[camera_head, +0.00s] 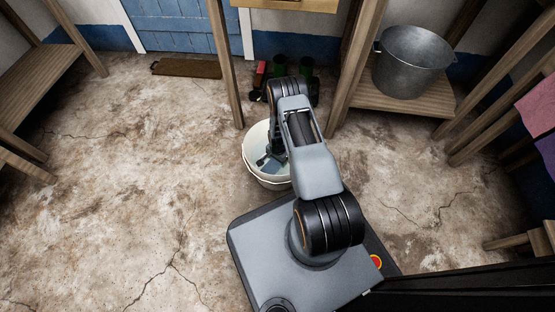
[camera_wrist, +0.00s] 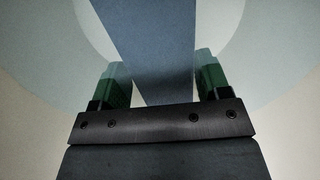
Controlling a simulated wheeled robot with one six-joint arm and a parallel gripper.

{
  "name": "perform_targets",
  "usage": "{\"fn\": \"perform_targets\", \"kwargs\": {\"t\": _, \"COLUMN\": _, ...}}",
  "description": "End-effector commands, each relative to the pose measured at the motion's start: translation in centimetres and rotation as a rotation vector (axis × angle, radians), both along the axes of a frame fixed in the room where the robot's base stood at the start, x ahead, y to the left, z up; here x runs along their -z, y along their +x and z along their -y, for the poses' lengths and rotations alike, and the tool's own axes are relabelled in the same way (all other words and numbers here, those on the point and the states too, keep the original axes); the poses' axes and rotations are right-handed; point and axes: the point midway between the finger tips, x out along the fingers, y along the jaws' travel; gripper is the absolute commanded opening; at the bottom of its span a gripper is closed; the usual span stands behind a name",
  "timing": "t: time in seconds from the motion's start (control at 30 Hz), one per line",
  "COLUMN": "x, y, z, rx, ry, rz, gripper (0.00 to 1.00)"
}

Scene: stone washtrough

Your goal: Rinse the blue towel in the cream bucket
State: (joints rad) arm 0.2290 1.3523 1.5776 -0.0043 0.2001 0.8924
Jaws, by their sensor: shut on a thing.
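The cream bucket (camera_head: 252,152) stands on the floor just in front of my base, with bluish water (camera_wrist: 270,60) in it. My gripper (camera_wrist: 161,66) reaches down into the bucket, and its green fingertips look tinted by the water. It is shut on the blue towel (camera_wrist: 158,30), which runs as a flat strip from between the fingers to the top of the wrist view. In the head view a small blue-grey patch of the towel (camera_head: 272,165) shows inside the bucket. My arm hides the bucket's right side and most of the gripper there.
A metal tub (camera_head: 413,62) sits on a low wooden shelf (camera_head: 395,104) at the back right. Dark green and red items (camera_head: 279,66) stand behind my arm. A brown doormat (camera_head: 187,68) lies by the blue door. Pink cloth (camera_head: 537,108) hangs far right. The floor at left is clear.

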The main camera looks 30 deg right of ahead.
Motion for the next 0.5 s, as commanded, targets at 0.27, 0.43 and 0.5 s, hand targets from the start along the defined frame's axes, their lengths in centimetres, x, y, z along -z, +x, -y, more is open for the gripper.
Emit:
{"fn": "perform_targets", "kwargs": {"t": 0.27, "x": -2.8, "y": 0.1, "z": 0.0, "rx": 0.0, "ry": 0.0, "rz": 0.001, "gripper": 0.36}}
{"fn": "perform_targets", "kwargs": {"t": 0.43, "x": -4.2, "y": 0.1, "z": 0.0, "rx": 0.0, "ry": 0.0, "rz": 0.001, "gripper": 0.36}}
{"fn": "perform_targets", "kwargs": {"t": 0.5, "x": -4.8, "y": 0.1, "z": 0.0, "rx": 0.0, "ry": 0.0, "rz": 0.001, "gripper": 0.36}}
